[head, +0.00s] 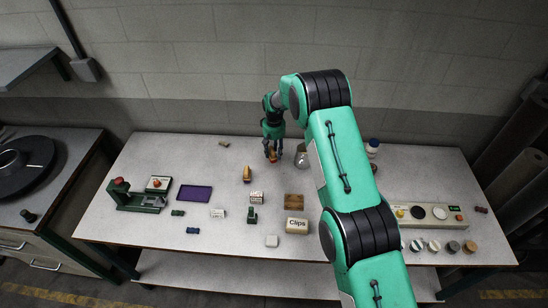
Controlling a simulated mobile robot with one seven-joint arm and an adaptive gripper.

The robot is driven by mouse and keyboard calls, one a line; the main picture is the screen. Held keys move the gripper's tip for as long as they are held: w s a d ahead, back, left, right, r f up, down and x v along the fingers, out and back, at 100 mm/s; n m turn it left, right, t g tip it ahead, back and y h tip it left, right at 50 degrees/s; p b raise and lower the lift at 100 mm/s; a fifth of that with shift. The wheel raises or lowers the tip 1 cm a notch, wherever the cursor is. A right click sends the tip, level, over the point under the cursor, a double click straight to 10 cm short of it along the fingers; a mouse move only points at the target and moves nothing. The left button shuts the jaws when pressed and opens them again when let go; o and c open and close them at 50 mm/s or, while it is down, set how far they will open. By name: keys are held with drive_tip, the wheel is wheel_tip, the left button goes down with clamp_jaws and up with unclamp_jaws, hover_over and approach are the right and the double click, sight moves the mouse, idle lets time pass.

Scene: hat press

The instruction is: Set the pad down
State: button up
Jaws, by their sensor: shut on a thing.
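My gripper (273,156) is at the back middle of the table, fingers pointing down. It is shut on a small orange-brown thing, which I take to be the pad (273,157). The fingers and the small size hide most of the pad, and I cannot tell whether it touches the table top (165,155). A tan and dark block (247,174) lies apart from it, to the left and nearer the front. A metal cup-like container (301,158) is close to the right of my gripper.
A green press-like device (138,197) and a purple mat (194,193) are on the left. A brown tray (293,201), a "Clips" box (297,225) and a white block (271,241) are in front. A control panel (428,214) is at right. My arm covers the table's right middle.

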sight(274, 157)
drive_tip(key=shift+f, duration=1.8)
drive_tip(key=o, duration=1.2)
drive_tip(key=shift+f, duration=0.1)
drive_tip(key=shift+r, duration=6.15)
